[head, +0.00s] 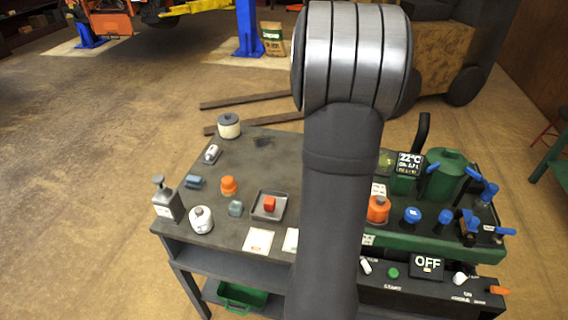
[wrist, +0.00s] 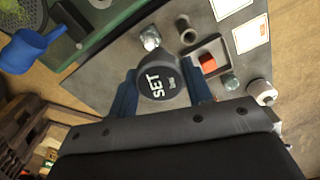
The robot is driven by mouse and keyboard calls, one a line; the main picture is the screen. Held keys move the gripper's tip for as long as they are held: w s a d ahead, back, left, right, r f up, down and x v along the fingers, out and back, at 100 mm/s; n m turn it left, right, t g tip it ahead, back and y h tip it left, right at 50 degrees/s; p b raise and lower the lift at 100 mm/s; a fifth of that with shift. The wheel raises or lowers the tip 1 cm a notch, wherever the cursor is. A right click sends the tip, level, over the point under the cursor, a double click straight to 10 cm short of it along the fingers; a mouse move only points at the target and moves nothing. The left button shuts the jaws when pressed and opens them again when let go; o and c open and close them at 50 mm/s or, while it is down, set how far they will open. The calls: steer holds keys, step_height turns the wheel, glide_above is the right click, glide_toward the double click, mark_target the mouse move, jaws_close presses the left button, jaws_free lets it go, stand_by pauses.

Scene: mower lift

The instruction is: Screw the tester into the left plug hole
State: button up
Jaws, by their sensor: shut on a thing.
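In the wrist view my gripper (wrist: 162,92), with blue fingers, is shut on the tester (wrist: 158,83), a round dark gauge whose face reads "SET bar". The tester is above the grey table top; its lower end is not clearly visible. In the head view my own arm stands in front of the middle of the table and hides the gripper and tester. The green machine (head: 449,172) is at the right of the table. I cannot make out the left plug hole in either view.
Blue handles (head: 412,215) rise at the right. A panel (head: 427,265) reads "OFF".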

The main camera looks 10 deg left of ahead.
steer(key=w+d+m, duration=0.3)
steer(key=w+d, duration=0.1)
steer(key=d, duration=0.7)
steer(key=shift+w+a+f, duration=0.1)
steer(key=shift+f, duration=2.35)
steer(key=shift+f, duration=0.2)
steer(key=shift+f, duration=1.2)
steer(key=o, duration=0.3)
steer(key=shift+c, duration=1.4)
steer(key=m, duration=0.6)
